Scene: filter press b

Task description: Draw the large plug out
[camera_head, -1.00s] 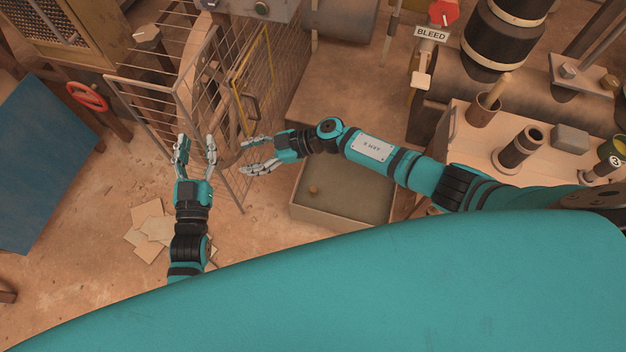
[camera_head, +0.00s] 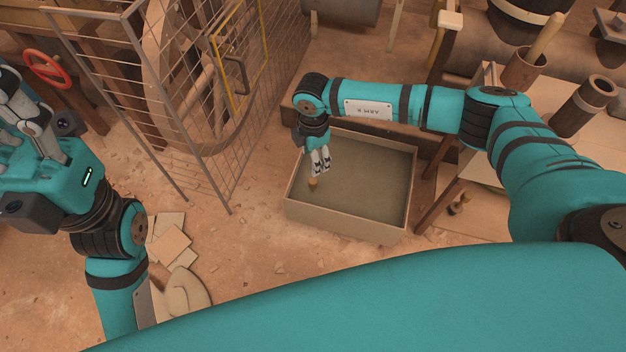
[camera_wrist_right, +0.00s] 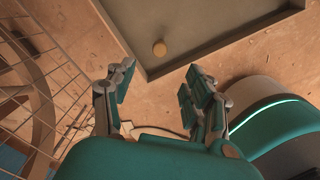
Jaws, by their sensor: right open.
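A small brown round-topped plug (camera_head: 313,185) stands in the near left part of a shallow box-shaped tank (camera_head: 345,228). In the right wrist view the plug (camera_wrist_right: 159,47) shows as a pale round top just inside the tank's corner (camera_wrist_right: 150,77). My right gripper (camera_head: 320,168) points down over the tank's left side, just above and beside the plug in the head view. In the wrist view its fingers (camera_wrist_right: 158,85) are apart with nothing between them. My left gripper (camera_head: 22,112) is raised at the left edge, partly cut off, far from the tank.
A wire cage (camera_head: 200,165) with a yellow-framed door (camera_head: 240,50) stands left of the tank. A bench (camera_head: 480,125) with a dark cylinder (camera_head: 583,105) and a pot (camera_head: 525,68) is at the right. Flat sheets (camera_head: 170,243) lie on the floor. A red handwheel (camera_head: 48,68) is at far left.

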